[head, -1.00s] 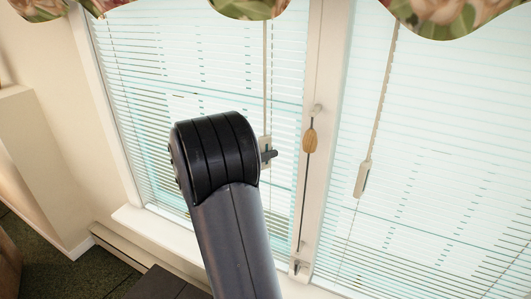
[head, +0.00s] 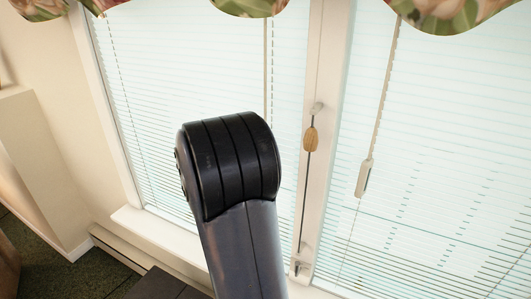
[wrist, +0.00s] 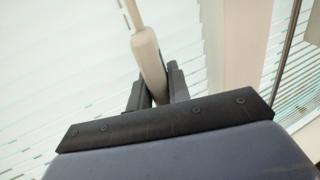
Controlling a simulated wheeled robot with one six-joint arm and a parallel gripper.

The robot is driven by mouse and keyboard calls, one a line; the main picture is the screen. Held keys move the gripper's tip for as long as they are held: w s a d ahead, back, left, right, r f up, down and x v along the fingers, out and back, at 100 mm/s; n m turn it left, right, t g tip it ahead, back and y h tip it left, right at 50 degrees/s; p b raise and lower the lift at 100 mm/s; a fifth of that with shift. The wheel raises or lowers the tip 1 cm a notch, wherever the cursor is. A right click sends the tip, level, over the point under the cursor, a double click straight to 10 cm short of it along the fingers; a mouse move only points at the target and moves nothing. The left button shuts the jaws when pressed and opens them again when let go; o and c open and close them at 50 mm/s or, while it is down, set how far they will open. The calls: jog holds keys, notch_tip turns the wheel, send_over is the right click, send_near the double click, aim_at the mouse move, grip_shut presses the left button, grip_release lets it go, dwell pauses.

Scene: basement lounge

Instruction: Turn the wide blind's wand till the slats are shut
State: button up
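Two slatted blinds hang side by side: a left blind (head: 180,80) and a right blind (head: 440,130) that runs out of the picture. I cannot tell which is wider. The left blind's wand (head: 267,70) hangs down behind my arm, which hides its lower end. In the wrist view its pale handle (wrist: 146,48) passes between the fingers of my gripper (wrist: 156,77), which is shut on it. In the head view my gripper is hidden behind my arm. The left blind's slats look nearly shut, with only thin pale lines between them.
The right blind's wand (head: 365,175) hangs free. A cord with a wooden toggle (head: 310,139) runs down the white post (head: 323,80) between the windows. A floral valance (head: 240,6) hangs above. A white sill (head: 155,230) lies below.

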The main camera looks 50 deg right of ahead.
jog(key=shift+o, duration=0.6)
jog(key=shift+a, duration=0.1)
jog(key=a+b, duration=0.2)
jog(key=a, duration=0.8)
jog(key=shift+w+a+b, duration=0.25)
jog(key=shift+a+b, duration=0.05)
jog(key=shift+a, duration=0.05)
jog(key=shift+d, duration=0.15)
jog(key=d+p, duration=0.1)
jog(key=d, duration=0.6)
jog(key=d+p, duration=0.1)
jog(key=d, duration=0.2)
jog(key=shift+s+d+p, duration=0.3)
jog(key=shift+d+p, duration=0.05)
